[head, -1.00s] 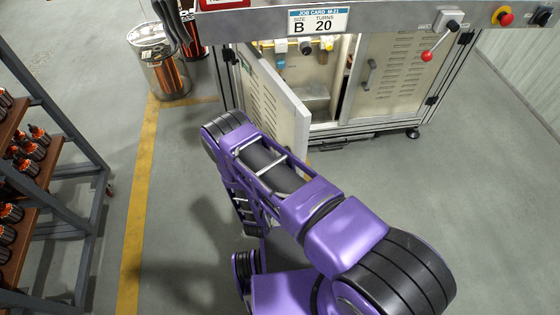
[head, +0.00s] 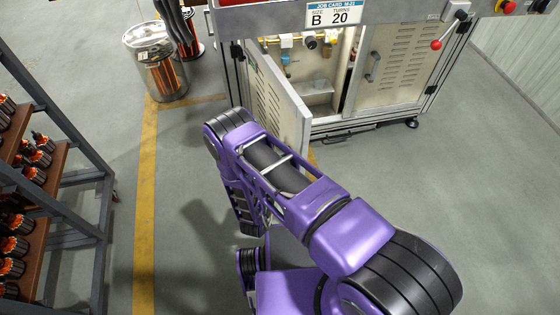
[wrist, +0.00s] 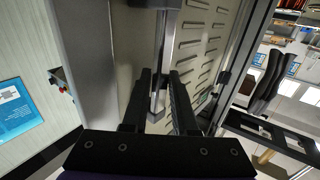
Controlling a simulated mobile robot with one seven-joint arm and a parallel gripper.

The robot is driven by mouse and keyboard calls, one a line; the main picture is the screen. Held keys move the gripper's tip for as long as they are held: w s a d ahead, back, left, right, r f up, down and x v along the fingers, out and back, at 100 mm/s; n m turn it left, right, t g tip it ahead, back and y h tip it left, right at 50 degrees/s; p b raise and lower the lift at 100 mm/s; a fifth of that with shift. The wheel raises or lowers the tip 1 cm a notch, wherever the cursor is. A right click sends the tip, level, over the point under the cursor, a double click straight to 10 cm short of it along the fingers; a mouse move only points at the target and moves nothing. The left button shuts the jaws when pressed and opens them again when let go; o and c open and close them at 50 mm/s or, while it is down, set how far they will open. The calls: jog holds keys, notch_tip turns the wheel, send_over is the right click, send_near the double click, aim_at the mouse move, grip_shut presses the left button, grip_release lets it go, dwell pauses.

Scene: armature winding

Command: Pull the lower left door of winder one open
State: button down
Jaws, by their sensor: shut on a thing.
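The lower left door (head: 277,92) of winder one, a cream louvred panel, stands partly open in the head view, swung out from its left hinges. In the wrist view its louvred face (wrist: 205,45) fills the middle. My gripper (wrist: 161,82) is shut on the door's upright metal bar handle (wrist: 168,35), with a dark finger on each side of it. In the head view my gripper is hidden behind my purple arm and the door.
The lower right door (head: 395,65) is closed. Gauges and pipes (head: 300,60) show inside the left bay. A wire drum (head: 156,62) stands left of the cabinet. A rack of armatures (head: 55,190) is at far left. Open floor (head: 480,200) lies to the right.

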jog(key=shift+a+r, duration=0.1)
jog(key=shift+a, duration=0.1)
dwell(0.4)
jog(key=c, duration=0.7)
grip_release()
jog(key=shift+s, duration=0.1)
